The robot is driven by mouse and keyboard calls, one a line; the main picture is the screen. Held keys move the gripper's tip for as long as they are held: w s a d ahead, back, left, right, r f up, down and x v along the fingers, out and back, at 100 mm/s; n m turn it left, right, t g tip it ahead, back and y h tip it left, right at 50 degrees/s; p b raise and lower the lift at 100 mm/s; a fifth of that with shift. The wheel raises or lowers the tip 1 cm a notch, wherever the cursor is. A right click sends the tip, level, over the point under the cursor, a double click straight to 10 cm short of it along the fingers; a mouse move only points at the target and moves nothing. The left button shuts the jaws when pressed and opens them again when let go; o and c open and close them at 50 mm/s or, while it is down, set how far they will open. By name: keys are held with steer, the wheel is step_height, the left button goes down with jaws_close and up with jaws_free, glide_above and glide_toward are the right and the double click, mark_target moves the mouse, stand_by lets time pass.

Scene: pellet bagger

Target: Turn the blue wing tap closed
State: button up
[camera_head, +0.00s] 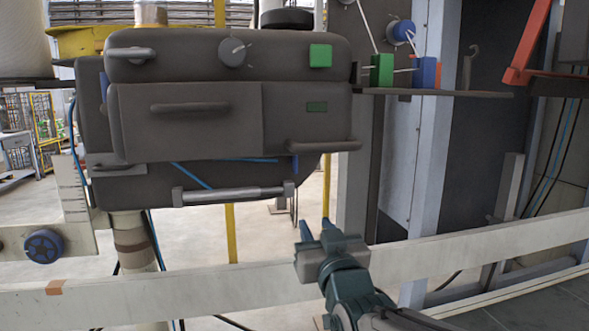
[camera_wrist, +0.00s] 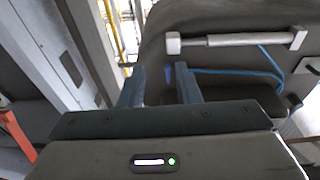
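My gripper (camera_head: 315,224) is open and empty, below and to the right of the grey machine body. Its two fingers also show spread apart in the wrist view (camera_wrist: 160,72). A small blue part (camera_head: 295,163) sits at the machine's lower right edge; it also shows in the wrist view (camera_wrist: 169,75), seen between the fingertips and beyond them, apart from both. I cannot tell whether it is the wing tap.
The grey machine (camera_head: 190,120) has bar handles, including a light bar (camera_head: 233,194) at its bottom. A pale rail (camera_head: 190,290) crosses low in front. A shelf (camera_head: 440,93) with green and blue blocks juts out at right. Blue hoses hang below the machine.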

mark_target(297, 161)
step_height(297, 161, up, 5)
steer(key=s+t, duration=0.1)
steer(key=t, duration=0.2)
steer(key=a+b+x, duration=0.1)
steer(key=x, duration=1.2)
steer(key=shift+w, duration=0.2)
steer(key=shift+a+r, duration=0.1)
jaws_close()
